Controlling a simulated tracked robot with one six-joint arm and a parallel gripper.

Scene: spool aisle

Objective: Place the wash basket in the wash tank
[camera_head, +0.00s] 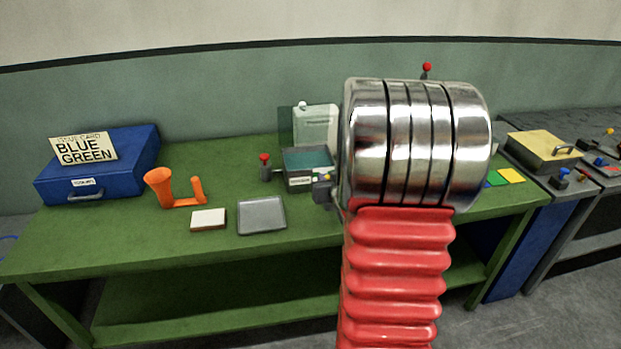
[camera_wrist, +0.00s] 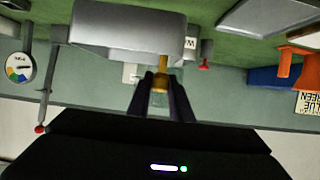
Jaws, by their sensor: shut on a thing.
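In the wrist view, which looks upside down, my gripper (camera_wrist: 160,88) is shut on an upright brass-yellow handle (camera_wrist: 161,66). The handle meets a plain grey box, which I take to be the wash basket (camera_wrist: 128,28), hanging below the fingers above the green bench. In the head view, the wash tank (camera_head: 289,175) is an open grey box with a teal inside and a white label. A white label with a "W" (camera_wrist: 190,43) shows partly behind the basket in the wrist view. My metal arm hides the gripper and basket in the head view.
A red-knobbed lever (camera_head: 264,163) stands just left of the tank. A pale canister (camera_head: 315,125) is behind it. A grey tray (camera_head: 262,216), a white-topped block (camera_head: 208,219), an orange holder (camera_head: 170,195) and a blue case (camera_head: 110,170) lie further left on the bench.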

